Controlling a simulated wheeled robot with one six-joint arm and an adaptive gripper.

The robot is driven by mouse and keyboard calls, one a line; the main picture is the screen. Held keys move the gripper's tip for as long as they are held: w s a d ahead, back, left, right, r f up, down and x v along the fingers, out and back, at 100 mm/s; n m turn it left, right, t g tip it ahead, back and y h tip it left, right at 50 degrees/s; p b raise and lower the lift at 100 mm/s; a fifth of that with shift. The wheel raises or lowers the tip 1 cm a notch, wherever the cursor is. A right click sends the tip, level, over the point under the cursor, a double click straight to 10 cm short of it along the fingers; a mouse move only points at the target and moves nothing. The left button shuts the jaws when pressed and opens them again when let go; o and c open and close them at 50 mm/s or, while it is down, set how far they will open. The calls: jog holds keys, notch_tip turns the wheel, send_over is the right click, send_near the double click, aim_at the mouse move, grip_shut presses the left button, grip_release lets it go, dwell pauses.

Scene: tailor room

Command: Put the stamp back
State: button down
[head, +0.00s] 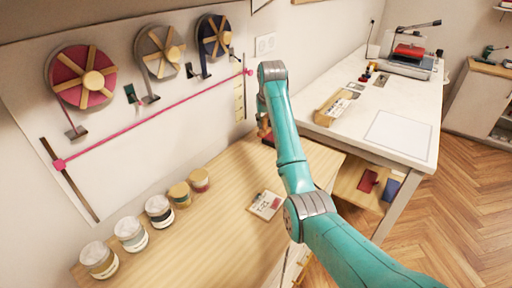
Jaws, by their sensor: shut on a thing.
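My teal arm reaches up across the middle of the head view and bends down at its far end. My gripper (264,126) is mostly hidden behind the forearm, above the far end of the wooden counter. It is shut on a small dark red-brown thing (267,137), of which only a bit shows. I cannot tell for sure that this is the stamp.
Several lidded jars (131,233) line the counter's wall side. Ribbon reels (82,78) hang above a pink tape. The white table (385,105) behind holds a wooden rack (336,106), a pale mat (398,136) and a press-like machine (408,60). Its middle is fairly clear.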

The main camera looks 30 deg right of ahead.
aim_at(265, 133)
jog(key=shift+w+f, duration=0.1)
jog(key=shift+f, duration=0.25)
notch_tip(265, 133, down, 9)
jog(key=shift+f, duration=0.15)
jog(key=shift+f, duration=0.1)
jog(key=c, duration=0.9)
grip_release()
jog(key=shift+o, duration=0.2)
jog(key=v, duration=1.1)
jog(key=shift+a+r, duration=0.15)
jog(key=shift+r, duration=0.45)
jog(key=shift+s, duration=0.25)
